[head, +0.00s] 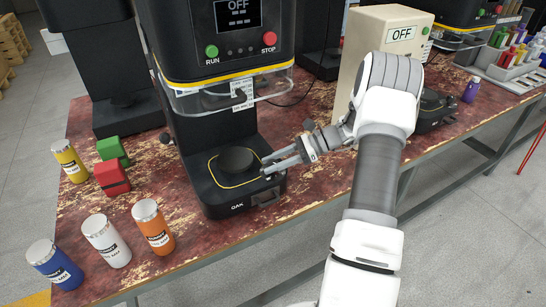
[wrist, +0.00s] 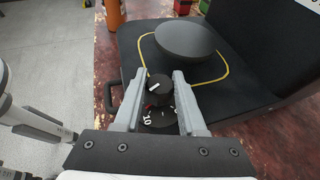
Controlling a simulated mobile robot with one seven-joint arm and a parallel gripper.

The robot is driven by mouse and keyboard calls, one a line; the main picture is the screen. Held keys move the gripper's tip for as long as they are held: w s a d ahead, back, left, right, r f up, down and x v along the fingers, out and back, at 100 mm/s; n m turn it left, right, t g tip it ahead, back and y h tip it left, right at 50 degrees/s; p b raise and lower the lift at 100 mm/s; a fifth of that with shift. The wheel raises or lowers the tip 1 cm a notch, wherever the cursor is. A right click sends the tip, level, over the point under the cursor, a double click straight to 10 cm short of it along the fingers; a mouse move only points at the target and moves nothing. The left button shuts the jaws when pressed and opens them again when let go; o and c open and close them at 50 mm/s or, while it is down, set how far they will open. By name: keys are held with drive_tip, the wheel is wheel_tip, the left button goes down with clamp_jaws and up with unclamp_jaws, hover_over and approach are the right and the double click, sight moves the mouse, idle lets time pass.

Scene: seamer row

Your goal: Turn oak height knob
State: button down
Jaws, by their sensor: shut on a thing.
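The black seamer labelled OAK (head: 212,170) stands in the middle of the table in the head view, with a round black plate (head: 236,160) on its base inside a yellow outline. My gripper (head: 268,165) reaches in from the right to the side of that base. In the wrist view, the oak height knob (wrist: 159,84) is a black knob with a white pointer line, above a dial with white marks and a "10". My gripper (wrist: 160,92) is shut on the knob, one finger on each side. In the head view the knob is hidden by my gripper.
Blue (head: 54,265), white (head: 106,240), orange (head: 153,227) and yellow (head: 70,161) cans stand at the left, near red (head: 111,177) and green (head: 112,150) blocks. A beige box marked OFF (head: 372,50) stands behind my arm. The table's front edge runs below the seamer.

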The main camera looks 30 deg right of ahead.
drive_tip(key=shift+a+r+n+g+y+p, duration=0.1)
drive_tip(key=shift+n+g+y+p, duration=0.3)
drive_tip(key=shift+n+g, duration=1.45)
drive_tip(key=shift+g, duration=0.35)
drive_tip(key=shift+c, duration=2.4)
unclamp_jaws()
drive_tip(key=v, duration=1.2)
drive_tip(key=shift+p, duration=0.4)
drive_tip(key=shift+s, duration=0.15)
